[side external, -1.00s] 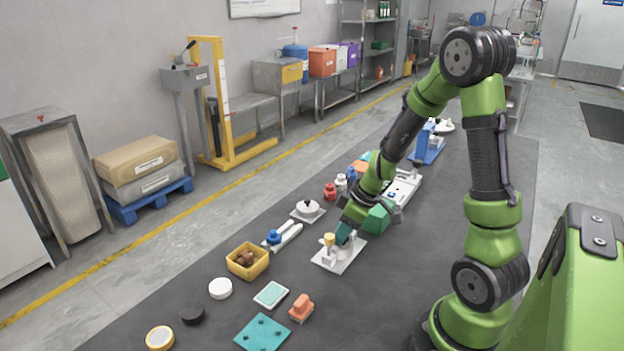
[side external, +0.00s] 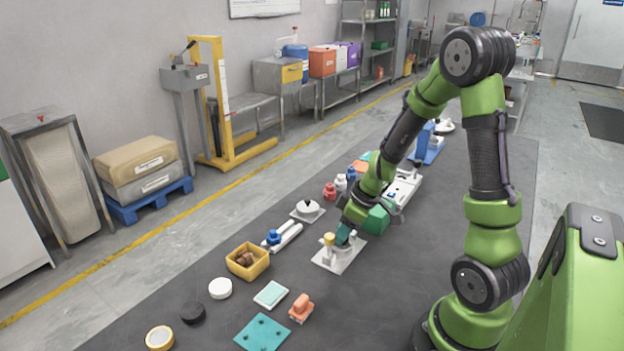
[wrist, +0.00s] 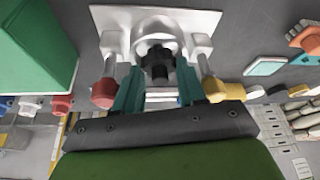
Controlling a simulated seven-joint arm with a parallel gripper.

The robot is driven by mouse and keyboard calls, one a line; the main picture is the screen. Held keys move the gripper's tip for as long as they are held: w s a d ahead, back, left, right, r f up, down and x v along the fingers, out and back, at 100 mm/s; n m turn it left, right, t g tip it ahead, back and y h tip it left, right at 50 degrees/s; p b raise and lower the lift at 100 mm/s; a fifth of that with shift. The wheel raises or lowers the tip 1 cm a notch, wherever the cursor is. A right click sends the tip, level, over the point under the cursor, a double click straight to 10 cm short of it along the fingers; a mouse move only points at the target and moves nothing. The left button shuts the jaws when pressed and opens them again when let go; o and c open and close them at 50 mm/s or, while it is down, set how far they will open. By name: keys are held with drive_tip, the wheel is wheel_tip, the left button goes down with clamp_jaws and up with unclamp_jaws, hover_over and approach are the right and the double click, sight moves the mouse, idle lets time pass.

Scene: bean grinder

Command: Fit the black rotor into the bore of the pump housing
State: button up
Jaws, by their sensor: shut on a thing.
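The pump housing is a white body on a flat white plate (wrist: 108,16), with a round bore in its middle. In the side view the housing plate (side external: 332,264) lies on the dark mat. A red-ended part (wrist: 103,93) and a yellow-ended part (wrist: 226,91) stick out at its two sides. The black rotor (wrist: 158,64) is between my teal fingers, at the mouth of the bore. I cannot tell how deep it sits. My gripper (wrist: 160,76) is shut on the rotor. In the side view my gripper (side external: 344,237) is over the housing and hides the rotor.
A green block (wrist: 38,45) stands close beside my gripper. A blue-and-white part (side external: 282,237), a white dish (side external: 307,211) and a yellow bin (side external: 247,262) lie left of the housing. Teal and orange pieces lie in front. Bare mat surrounds the housing's front.

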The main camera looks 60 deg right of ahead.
drive_tip(key=shift+f, duration=0.25)
drive_tip(key=o, duration=1.1)
drive_tip(key=shift+c, duration=1.3)
drive_tip(key=shift+o, duration=1.2)
drive_tip(key=shift+w+r, duration=0.1)
drive_tip(key=shift+r, duration=1.6)
drive_tip(key=shift+o, duration=1.2)
drive_tip(key=shift+d+r, duration=0.1)
drive_tip(key=shift+r, duration=1.8)
